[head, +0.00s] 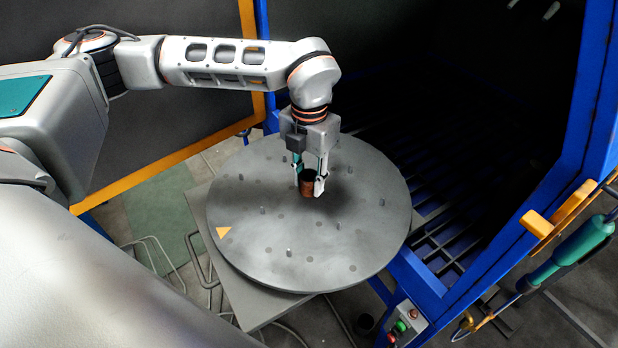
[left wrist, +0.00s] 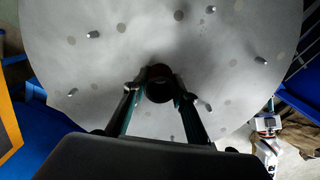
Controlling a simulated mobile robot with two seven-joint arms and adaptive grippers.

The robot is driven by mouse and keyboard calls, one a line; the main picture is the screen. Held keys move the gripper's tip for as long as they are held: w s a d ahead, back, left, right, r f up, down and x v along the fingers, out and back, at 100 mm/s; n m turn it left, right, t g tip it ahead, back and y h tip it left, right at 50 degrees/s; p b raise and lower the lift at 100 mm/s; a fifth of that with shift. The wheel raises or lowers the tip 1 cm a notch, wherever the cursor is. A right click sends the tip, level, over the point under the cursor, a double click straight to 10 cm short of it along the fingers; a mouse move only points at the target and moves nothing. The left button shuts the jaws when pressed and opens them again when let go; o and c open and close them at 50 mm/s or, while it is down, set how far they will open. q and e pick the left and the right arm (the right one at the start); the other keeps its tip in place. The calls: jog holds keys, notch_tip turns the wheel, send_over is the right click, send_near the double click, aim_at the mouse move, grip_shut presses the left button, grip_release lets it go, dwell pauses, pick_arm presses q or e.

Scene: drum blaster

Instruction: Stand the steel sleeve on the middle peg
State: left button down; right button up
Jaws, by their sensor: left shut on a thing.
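The steel sleeve (head: 308,185) is a short, rusty brown, open-topped tube with a dark bore. My left gripper (head: 310,187) points down with its two fingers closed on opposite sides of the sleeve, near the middle of the round grey turntable (head: 240,255). In the left wrist view the sleeve (left wrist: 159,82) sits between the fingertips (left wrist: 160,90) and looks nearly end-on. The middle peg is not visible; the sleeve and gripper cover that area. I cannot tell whether the sleeve's bottom touches the plate or surrounds a peg.
Several short pegs stand on the turntable, including a front peg (head: 289,253) and a right peg (head: 381,202). The blue cabinet frame (head: 590,125) stands right, with a control box (head: 405,322) below. A green-handled tool (head: 580,245) hangs right.

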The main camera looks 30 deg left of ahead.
pick_arm(q)
jog(key=shift+f, duration=0.2)
jog(key=c, duration=1.6)
grip_release()
jog(key=shift+c, duration=0.2)
jog(key=shift+r, duration=0.1)
notch_tip(320, 180, up, 12)
jog(key=shift+r, duration=0.15)
